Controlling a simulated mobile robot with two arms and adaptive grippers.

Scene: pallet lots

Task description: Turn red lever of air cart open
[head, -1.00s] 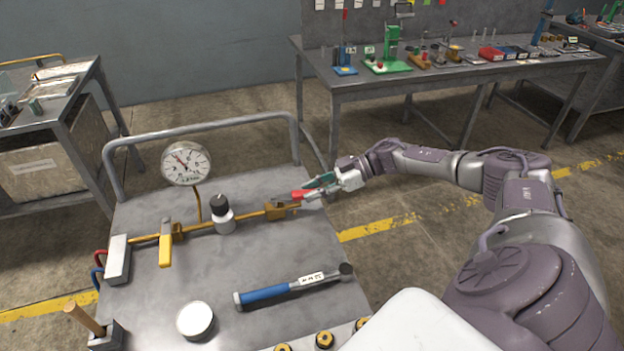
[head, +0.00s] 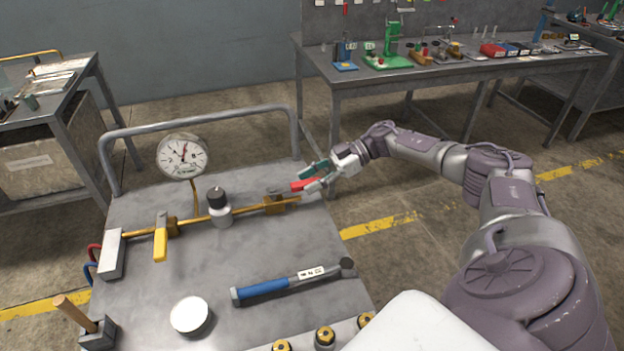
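The metal air cart (head: 215,268) fills the lower left. A brass pipe (head: 140,234) runs across its top to a brass valve (head: 276,206) near the right edge. The valve's red lever (head: 301,185) points right, just above the pipe's end. My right gripper (head: 306,180) is at the lever from the right. Its teal finger is above the red end and its grey finger is below right, with a gap between them. Whether either finger touches the lever is unclear. A yellow lever (head: 160,243) hangs across the pipe on the left. My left gripper is not in view.
A pressure gauge (head: 182,156) stands above the pipe, beside a black-capped fitting (head: 219,205). A workbench (head: 450,78) is behind.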

